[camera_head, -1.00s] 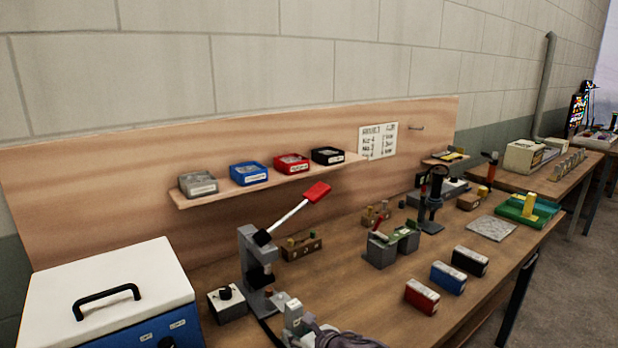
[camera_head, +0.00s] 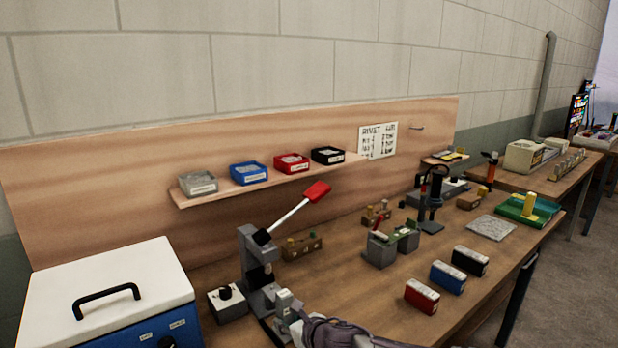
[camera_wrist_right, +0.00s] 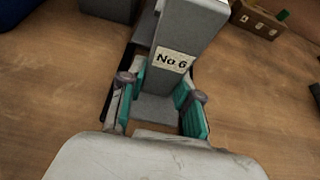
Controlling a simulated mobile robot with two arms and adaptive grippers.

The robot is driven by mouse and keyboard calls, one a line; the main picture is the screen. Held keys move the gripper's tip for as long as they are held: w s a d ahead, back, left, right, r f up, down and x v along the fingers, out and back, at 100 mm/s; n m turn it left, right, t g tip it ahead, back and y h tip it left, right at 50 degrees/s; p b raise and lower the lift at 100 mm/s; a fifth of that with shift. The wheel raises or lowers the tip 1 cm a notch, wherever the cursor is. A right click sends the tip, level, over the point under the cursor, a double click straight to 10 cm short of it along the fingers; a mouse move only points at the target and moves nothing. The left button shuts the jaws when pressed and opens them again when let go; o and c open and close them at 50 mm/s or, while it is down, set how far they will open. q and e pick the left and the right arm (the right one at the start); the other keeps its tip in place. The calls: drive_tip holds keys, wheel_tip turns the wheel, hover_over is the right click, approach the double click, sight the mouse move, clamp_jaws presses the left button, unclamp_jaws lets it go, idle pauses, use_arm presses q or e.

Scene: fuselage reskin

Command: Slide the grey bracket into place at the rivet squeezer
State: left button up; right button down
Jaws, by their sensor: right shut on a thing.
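The rivet squeezer (camera_head: 250,257) is a grey upright press with a long red-gripped lever (camera_head: 317,192), standing on the bench right of the white-lidded box. The grey bracket (camera_head: 284,301) is close at the front right of the squeezer's base. In the right wrist view the bracket (camera_wrist_right: 182,38) is a grey upright block with a "No 6" label. My right gripper (camera_wrist_right: 160,92) is shut on the bracket, one teal pad on each side; in the head view the gripper (camera_head: 287,324) is at the bottom edge. Whether bracket and squeezer touch is unclear. My left gripper is out of view.
A small grey box with a black knob (camera_head: 228,302) stands left of the squeezer. A wooden block with pegs (camera_head: 302,248) is behind it. Red (camera_head: 422,296), blue (camera_head: 448,277) and black (camera_head: 470,261) boxes stand to the right. Bare bench lies between.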

sight(288, 301)
drive_tip(key=shift+w+a, duration=0.5)
drive_tip(key=shift+w, duration=0.3)
drive_tip(key=c, duration=0.9)
unclamp_jaws()
drive_tip(key=shift+r, duration=0.1)
drive_tip(key=r+p, duration=0.2)
drive_tip(key=p, duration=0.1)
drive_tip(key=s+d+r+p, duration=0.1)
drive_tip(key=r+p, duration=0.1)
drive_tip(key=p, duration=0.1)
drive_tip(key=s+r+p, duration=0.1)
drive_tip(key=r+p, duration=0.2)
drive_tip(key=shift+s+d, duration=0.25)
drive_tip(key=shift+d, duration=0.1)
drive_tip(key=shift+f, duration=0.15)
